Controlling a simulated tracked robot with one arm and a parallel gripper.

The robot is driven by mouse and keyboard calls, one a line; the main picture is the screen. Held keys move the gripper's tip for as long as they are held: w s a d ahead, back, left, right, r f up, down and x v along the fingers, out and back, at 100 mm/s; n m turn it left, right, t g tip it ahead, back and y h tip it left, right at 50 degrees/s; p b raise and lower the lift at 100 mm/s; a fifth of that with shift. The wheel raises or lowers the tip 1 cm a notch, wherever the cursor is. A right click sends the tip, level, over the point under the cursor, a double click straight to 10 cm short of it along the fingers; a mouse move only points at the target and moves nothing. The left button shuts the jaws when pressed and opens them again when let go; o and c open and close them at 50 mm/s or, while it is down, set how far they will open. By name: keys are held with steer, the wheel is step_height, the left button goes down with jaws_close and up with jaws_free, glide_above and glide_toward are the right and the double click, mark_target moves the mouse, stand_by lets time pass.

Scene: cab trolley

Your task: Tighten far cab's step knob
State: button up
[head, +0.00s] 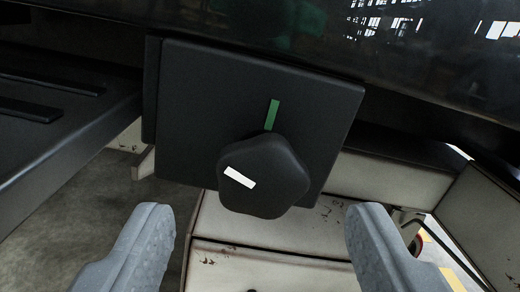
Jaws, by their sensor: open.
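The step knob (266,180) is a dark, lobed knob on a square black plate (200,115). A white mark (238,178) on the knob's face points to the left and slightly up. A green mark (272,114) stands on the plate just above the knob. The two marks are not lined up. My gripper (260,235) is open, with one grey finger low on the left and the other low on the right. The knob shows between and above the fingertips, and no contact is visible.
A dark step (60,105) with raised strips lies at the left of the plate. A glossy dark panel (300,30) overhangs the top. Worn cream-coloured panels (270,245) stand below and to the right. Bare grey floor (85,210) shows at the lower left.

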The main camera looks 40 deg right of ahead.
mark_target(260, 188)
steer(key=shift+b+x, duration=0.35)
steer(key=shift+x, duration=1.25)
steer(key=c, duration=1)
